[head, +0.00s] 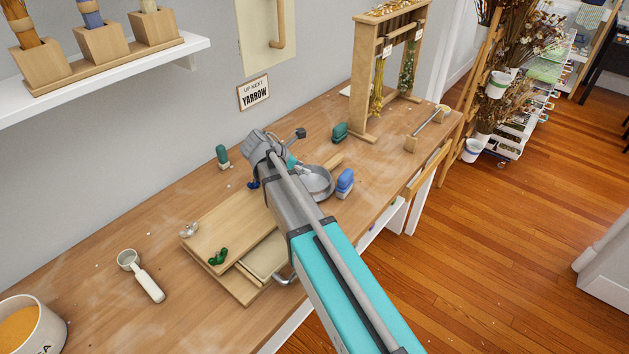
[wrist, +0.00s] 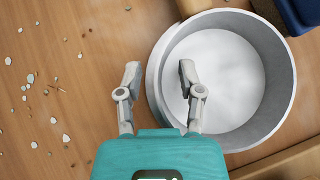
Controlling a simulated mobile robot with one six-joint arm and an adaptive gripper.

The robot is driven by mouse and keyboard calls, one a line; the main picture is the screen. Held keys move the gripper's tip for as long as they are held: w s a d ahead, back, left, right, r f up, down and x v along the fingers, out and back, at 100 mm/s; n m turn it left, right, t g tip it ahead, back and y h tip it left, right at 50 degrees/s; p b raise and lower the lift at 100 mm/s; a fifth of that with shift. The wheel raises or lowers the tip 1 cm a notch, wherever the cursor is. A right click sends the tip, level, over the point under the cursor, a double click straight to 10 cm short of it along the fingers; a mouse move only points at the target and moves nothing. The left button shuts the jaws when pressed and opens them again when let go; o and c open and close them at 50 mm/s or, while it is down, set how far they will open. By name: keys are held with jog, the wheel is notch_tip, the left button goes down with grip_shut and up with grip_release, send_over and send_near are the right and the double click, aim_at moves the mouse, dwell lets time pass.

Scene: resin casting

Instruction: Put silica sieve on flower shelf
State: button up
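The round grey metal sieve (head: 318,184) sits on the wooden workbench, partly hidden behind my arm in the head view. In the wrist view the sieve (wrist: 284,105) is large, with a pale white inside. My gripper (wrist: 160,76) is open around the sieve's left wall: one finger is outside it, the other shows over the inside. I cannot tell whether either finger touches the wall. Dried flowers (head: 527,32) stand on a wooden shelf unit (head: 474,82) at the upper right, which may be the flower shelf.
A blue block-like object (head: 345,183) stands close right of the sieve. Wooden boards (head: 225,232) lie left of my arm. A wooden drying rack (head: 366,85) and a green object (head: 340,132) are farther back. A white scoop (head: 142,277) lies at front left. Wooden floor is open right.

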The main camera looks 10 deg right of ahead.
grip_shut()
jog(key=shift+r, duration=0.2)
dwell(0.3)
notch_tip(320, 180, up, 10)
jog(key=p, duration=1)
jog(key=shift+f, duration=0.2)
dwell(0.4)
